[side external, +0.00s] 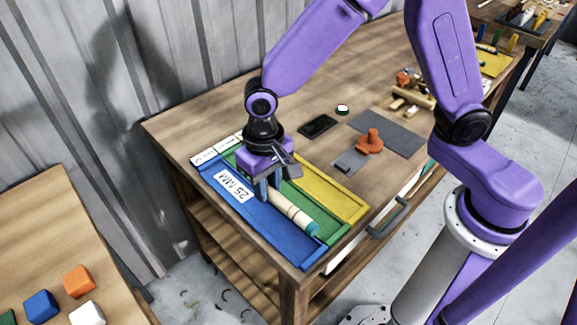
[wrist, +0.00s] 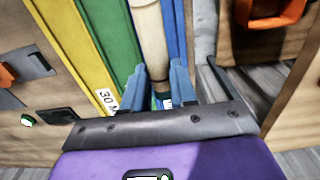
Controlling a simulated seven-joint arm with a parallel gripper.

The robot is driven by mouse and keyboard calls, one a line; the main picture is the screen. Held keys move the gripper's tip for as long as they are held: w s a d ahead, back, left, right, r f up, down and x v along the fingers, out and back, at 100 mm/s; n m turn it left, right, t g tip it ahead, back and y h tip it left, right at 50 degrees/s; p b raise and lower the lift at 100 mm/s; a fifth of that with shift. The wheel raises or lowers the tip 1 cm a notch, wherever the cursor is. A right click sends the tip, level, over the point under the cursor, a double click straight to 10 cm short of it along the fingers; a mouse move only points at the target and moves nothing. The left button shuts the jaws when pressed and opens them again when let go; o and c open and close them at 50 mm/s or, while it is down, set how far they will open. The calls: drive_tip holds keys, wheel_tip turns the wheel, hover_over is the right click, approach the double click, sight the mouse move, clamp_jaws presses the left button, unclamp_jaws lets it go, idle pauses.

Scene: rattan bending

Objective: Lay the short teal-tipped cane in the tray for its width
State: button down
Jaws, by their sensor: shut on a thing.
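The short cane (side external: 290,208) is pale with thin bands and a teal tip at its near right end. My gripper (side external: 266,188) is shut on its other end; its two fingers (wrist: 160,88) stand on either side of the cane (wrist: 149,35) in the wrist view. A little teal shows between the fingers there. The cane runs lengthwise along the border of the blue tray (side external: 255,222) and the green tray (side external: 335,232). I cannot tell whether it touches a tray. The blue tray bears a "25 MM" label. The yellow tray (side external: 340,203) lies beyond the green one.
A dark phone-like slab (side external: 318,125), an orange piece (side external: 370,141) on grey plates and a small round white-and-green thing (side external: 343,108) lie behind the trays. More wooden pieces (side external: 412,95) lie at the back right. Coloured blocks (side external: 79,281) sit on a separate table at left.

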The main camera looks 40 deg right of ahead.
drive_tip(key=shift+f, duration=3.1)
drive_tip(key=c, duration=0.8)
unclamp_jaws()
wheel_tip(320, 180, up, 18)
drive_tip(key=shift+f, duration=0.25)
drive_tip(key=shift+s, duration=0.1)
